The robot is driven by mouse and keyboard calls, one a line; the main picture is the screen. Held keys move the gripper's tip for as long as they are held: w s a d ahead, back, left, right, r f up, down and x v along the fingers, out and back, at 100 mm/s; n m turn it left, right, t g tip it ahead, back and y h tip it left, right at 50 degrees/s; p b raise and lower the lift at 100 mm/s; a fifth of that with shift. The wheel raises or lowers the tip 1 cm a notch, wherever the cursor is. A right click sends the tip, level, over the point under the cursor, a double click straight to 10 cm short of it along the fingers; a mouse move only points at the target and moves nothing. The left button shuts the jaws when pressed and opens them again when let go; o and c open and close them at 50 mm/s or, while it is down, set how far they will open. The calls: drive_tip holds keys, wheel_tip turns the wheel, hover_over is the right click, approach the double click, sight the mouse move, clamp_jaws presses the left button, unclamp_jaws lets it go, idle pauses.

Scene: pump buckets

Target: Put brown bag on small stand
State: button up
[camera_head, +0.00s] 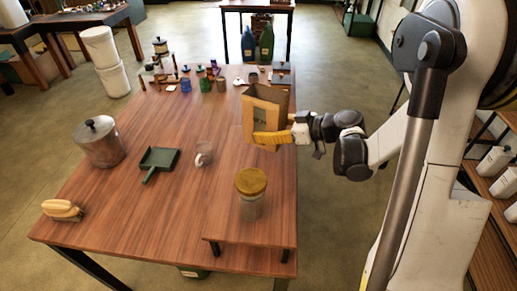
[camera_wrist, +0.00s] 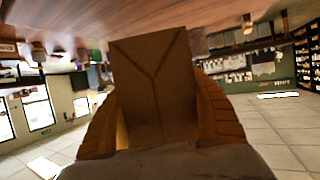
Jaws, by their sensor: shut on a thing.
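The brown bag (camera_head: 262,102) is upright, with its open top showing, over the right side of the table. My gripper (camera_head: 272,138), with yellow fingers, comes from the right and is shut on its lower part. The small stand (camera_head: 275,215) is a low wooden platform at the table's right front. The bag appears over the stand's far part; I cannot tell whether it touches it.
A jar with a yellow lid (camera_head: 250,192) stands on the stand's near part. Left of it are a glass mug (camera_head: 204,154), a green dustpan (camera_head: 160,160), a metal pot (camera_head: 100,141) and a brush (camera_head: 62,210). Several small bottles and jars (camera_head: 205,84) stand at the table's far end.

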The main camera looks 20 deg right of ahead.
sight(260, 143)
drive_tip(key=shift+s+a+f, duration=0.1)
drive_tip(key=shift+a+f, duration=0.4)
drive_tip(key=shift+a, duration=0.35)
drive_tip(key=shift+a+f+b, duration=0.1)
drive_tip(key=shift+f+b, duration=0.15)
drive_tip(key=shift+b, duration=0.05)
drive_tip(key=shift+f+b, duration=0.8)
drive_tip(key=shift+f, duration=1)
drive_tip(key=shift+f, duration=0.2)
drive_tip(key=o, duration=1.4)
drive_tip(key=shift+r, duration=0.1)
drive_tip(key=shift+r, duration=0.1)
